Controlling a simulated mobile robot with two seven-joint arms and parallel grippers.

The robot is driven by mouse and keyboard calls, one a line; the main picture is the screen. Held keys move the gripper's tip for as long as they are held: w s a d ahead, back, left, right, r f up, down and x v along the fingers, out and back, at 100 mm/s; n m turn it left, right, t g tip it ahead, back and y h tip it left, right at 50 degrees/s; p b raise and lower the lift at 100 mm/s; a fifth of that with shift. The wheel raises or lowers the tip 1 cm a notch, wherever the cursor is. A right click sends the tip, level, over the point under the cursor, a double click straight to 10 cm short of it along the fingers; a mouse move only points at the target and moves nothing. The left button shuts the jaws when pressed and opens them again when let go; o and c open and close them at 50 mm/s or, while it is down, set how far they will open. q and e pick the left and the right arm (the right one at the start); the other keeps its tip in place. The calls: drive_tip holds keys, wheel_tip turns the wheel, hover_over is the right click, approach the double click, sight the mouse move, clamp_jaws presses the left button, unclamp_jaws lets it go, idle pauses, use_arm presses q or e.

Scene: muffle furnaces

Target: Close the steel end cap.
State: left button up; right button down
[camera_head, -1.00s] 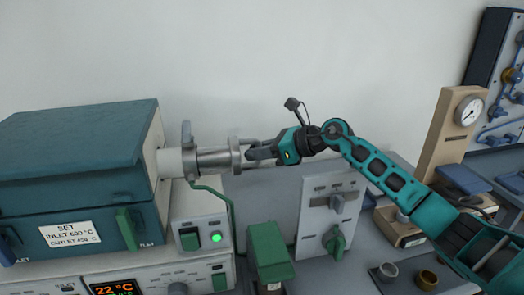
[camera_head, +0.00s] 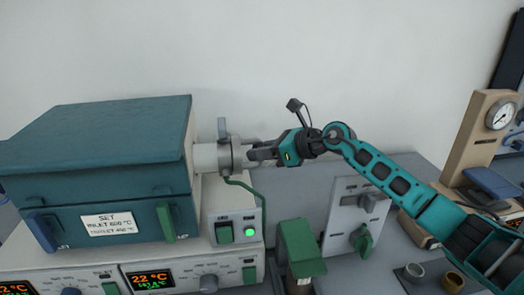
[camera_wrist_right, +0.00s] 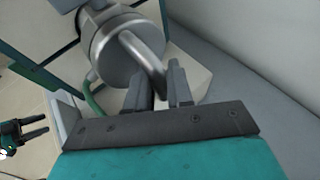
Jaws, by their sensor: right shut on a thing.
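The steel end cap (camera_head: 238,155) is at the right end of the white furnace tube (camera_head: 206,157), against or very near the steel flange (camera_head: 224,154); I cannot tell whether a gap remains. In the right wrist view the cap (camera_wrist_right: 112,58) is a round steel body with a bent bar handle (camera_wrist_right: 143,57). My right gripper (camera_head: 256,153) reaches in from the right, shut on the handle; its fingers (camera_wrist_right: 160,88) sit around the bar's end. My left gripper (camera_wrist_right: 40,128) shows at the left edge of the wrist view, its fingers apart and empty.
The teal furnace (camera_head: 100,150) stands left on a control unit with a lit green lamp (camera_head: 249,232). A green-topped post (camera_head: 300,248) and a panel with a green knob (camera_head: 362,240) stand below my right arm. A gauge stand (camera_head: 478,140) is at right.

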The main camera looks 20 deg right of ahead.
drive_tip(key=shift+a, duration=0.25)
drive_tip(key=c, duration=1.1)
unclamp_jaws()
drive_tip(key=shift+a, duration=0.1)
drive_tip(key=b+v, duration=0.2)
drive_tip(key=v, duration=1.1)
drive_tip(key=shift+w, duration=0.15)
drive_tip(key=shift+f, duration=0.1)
